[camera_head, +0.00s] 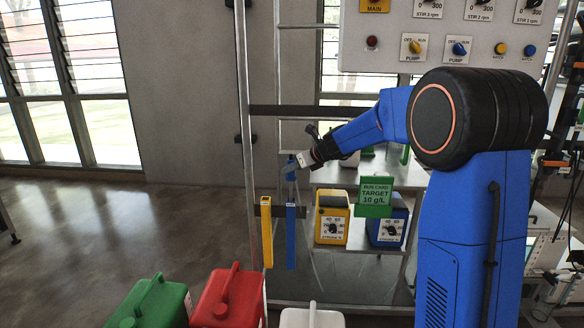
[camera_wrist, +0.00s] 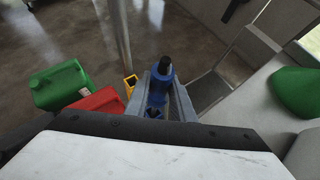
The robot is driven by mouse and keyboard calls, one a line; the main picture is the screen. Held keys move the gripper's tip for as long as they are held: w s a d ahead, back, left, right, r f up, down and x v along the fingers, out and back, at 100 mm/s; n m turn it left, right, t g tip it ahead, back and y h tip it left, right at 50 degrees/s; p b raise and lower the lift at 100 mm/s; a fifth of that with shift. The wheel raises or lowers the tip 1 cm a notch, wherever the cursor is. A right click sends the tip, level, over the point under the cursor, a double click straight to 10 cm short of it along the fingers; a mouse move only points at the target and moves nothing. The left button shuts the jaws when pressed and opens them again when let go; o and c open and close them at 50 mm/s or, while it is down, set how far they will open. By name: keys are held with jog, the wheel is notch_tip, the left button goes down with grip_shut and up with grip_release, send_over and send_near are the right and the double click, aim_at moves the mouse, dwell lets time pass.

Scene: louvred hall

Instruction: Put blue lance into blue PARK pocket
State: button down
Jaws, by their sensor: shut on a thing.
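My gripper (camera_head: 291,171) is at the end of the outstretched arm, left of the arm's elbow. It is shut on the blue lance (camera_wrist: 161,74), which shows between the fingers (camera_wrist: 160,100) in the wrist view with a black tip on top. In the head view a tall narrow blue pocket (camera_head: 291,238) stands upright directly below my gripper. The lance lines up above it; I cannot tell how far it is inside. The pocket is mostly hidden by the lance and gripper in the wrist view.
A yellow pocket (camera_head: 267,235) stands just left of the blue one. Yellow (camera_head: 332,220) and blue (camera_head: 387,226) pump boxes sit on a shelf to the right. Green (camera_head: 152,304), red (camera_head: 229,299) and white (camera_head: 311,318) canisters stand in front. A metal post (camera_head: 245,120) rises at left.

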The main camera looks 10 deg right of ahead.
aim_at(292, 178)
jog(key=shift+f, duration=1.6)
jog(key=c, duration=1.4)
grip_release()
jog(key=shift+c, duration=0.2)
jog(key=shift+r, duration=0.1)
notch_tip(292, 178, up, 6)
jog(key=s+d, duration=0.1)
jog(key=s, duration=0.1)
jog(key=shift+s+d, duration=0.35)
jog(key=shift+r, duration=0.1)
jog(key=v, duration=1.7)
